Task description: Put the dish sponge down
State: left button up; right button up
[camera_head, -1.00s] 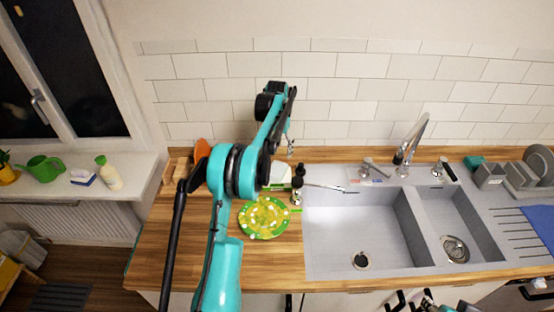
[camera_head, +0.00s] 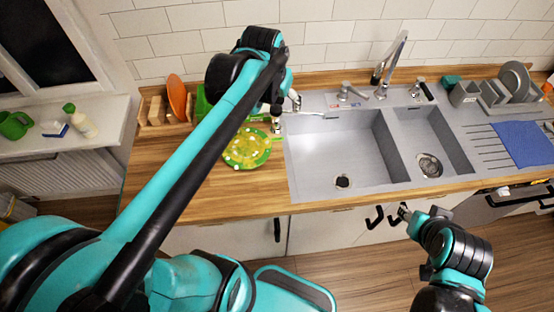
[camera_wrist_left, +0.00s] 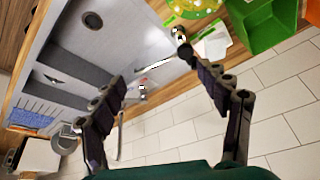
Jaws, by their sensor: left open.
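My left gripper (camera_head: 292,101) is over the back counter at the sink's left rear corner, well left of that block. In the left wrist view my left gripper (camera_wrist_left: 152,68) has its fingers spread wide with nothing between them. My right gripper (camera_head: 405,213) is low in front of the cabinet doors, apart from the block; its finger opening is too small to judge.
A green patterned plate (camera_head: 247,148) lies left of the sink (camera_head: 335,150). A green container (camera_wrist_left: 268,22) stands behind it. The faucet (camera_head: 390,65) rises behind the sink. A grey dish rack (camera_head: 510,88) and blue cloth (camera_head: 522,143) are at right. The front-left counter is clear.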

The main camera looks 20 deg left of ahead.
pick_arm(q)
jog(key=s+d+f+t, duration=0.1)
jog(key=s+d+f, duration=0.2)
jog(key=s, duration=0.3)
jog(key=s+d+f+t, duration=0.1)
jog(key=s+d+f, duration=0.1)
jog(key=s+f, duration=0.2)
jog(key=s, duration=0.3)
jog(key=shift+s+d+m+t+h, duration=0.15)
jog(key=shift+d+m+t+h, duration=0.15)
jog(key=shift+d, duration=0.1)
notch_tip(320, 180, down, 13)
jog(key=b, duration=1.3)
jog(key=shift+f, duration=0.15)
